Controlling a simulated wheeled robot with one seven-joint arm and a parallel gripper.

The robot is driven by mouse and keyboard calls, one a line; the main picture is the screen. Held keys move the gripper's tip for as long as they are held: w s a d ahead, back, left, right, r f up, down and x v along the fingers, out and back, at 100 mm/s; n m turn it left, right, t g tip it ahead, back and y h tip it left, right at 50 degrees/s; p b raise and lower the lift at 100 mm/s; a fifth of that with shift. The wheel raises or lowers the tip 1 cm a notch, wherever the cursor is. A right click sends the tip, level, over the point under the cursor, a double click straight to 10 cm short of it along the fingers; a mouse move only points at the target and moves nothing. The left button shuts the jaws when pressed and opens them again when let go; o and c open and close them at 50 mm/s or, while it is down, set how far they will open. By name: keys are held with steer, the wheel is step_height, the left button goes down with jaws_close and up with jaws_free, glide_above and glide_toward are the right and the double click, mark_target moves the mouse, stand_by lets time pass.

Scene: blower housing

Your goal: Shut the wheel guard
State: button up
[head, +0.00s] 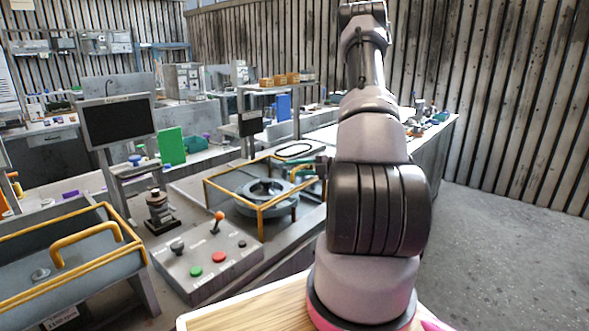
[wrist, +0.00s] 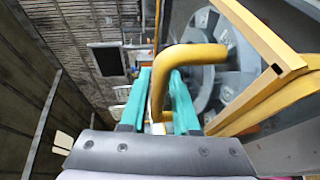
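The wheel guard (head: 262,207) is a yellow-edged frame around a grey wheel (head: 268,190) on the bench, in the middle of the head view. In the wrist view, the guard's yellow edge (wrist: 262,98) crosses in front of the wheel (wrist: 207,75). The yellow handle (wrist: 190,55) bends down between the two teal fingers of my gripper (wrist: 160,85). The handle is close to the left finger, and a narrow gap seems to show beside the right one. The fingers look open around it. In the head view my arm mostly hides the gripper. The guard's exact angle is hard to tell.
A control panel (head: 207,262) with knobs, buttons and an orange-topped lever stands in front of the wheel. Another yellow-edged unit (head: 60,262) is at the left. A dark screen (head: 118,122) stands behind. Open floor (head: 500,250) lies to the right.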

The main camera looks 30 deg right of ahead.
steer(key=v, duration=1)
steer(key=shift+s+d, duration=0.25)
steer(key=shift+d, duration=0.05)
steer(key=shift+r, duration=0.15)
steer(key=s+a+r+n+g+h, duration=0.1)
steer(key=s+a+r+n+g, duration=0.3)
steer(key=a+r+n, duration=0.55)
steer(key=s+a+r+n+g+h, duration=0.1)
steer(key=s+a+r+n+g, duration=0.35)
steer(key=a+n, duration=0.65)
steer(key=s+a+r+n+t+h, duration=0.2)
steer(key=r+n, duration=0.4)
steer(key=n, duration=0.4)
steer(key=s+a+r+n+t+h, duration=0.2)
steer(key=s+r+n+h, duration=0.3)
steer(key=n, duration=0.6)
steer(key=shift+s+r, duration=1)
